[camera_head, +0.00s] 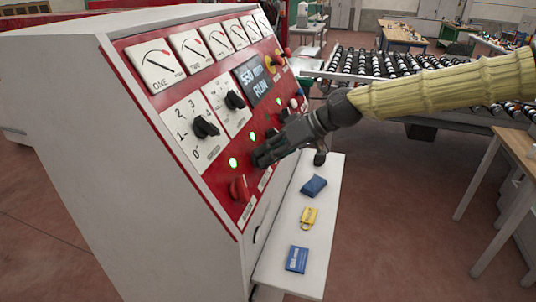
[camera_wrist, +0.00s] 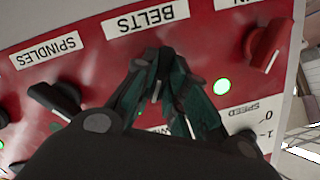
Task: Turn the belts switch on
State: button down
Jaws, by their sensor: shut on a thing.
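The belts switch is a dark knob (camera_wrist: 166,64) on the sloping red panel, under the BELTS label (camera_wrist: 147,18), which appears upside down in the wrist view. My gripper (camera_wrist: 164,72) has its fingers closed around this knob, and they hide most of it, so its angle is hard to read. In the head view my gripper (camera_head: 262,158) is against the lower panel and covers the switch. A small green glow (camera_wrist: 137,114) shows between the fingers.
The red main switch (camera_head: 240,188) sits beside my gripper, with a lit green lamp (camera_head: 233,163) above it. The dark spindles knob (camera_wrist: 55,96) is on the other side. A speed dial (camera_head: 205,127) is above. A white ledge (camera_head: 284,250) below holds a yellow padlock (camera_head: 309,218).

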jog(key=shift+w, duration=0.1)
jog(key=c, duration=1.4)
grip_release()
jog(key=shift+c, duration=0.2)
jog(key=shift+d, duration=0.1)
jog(key=v, duration=1.2)
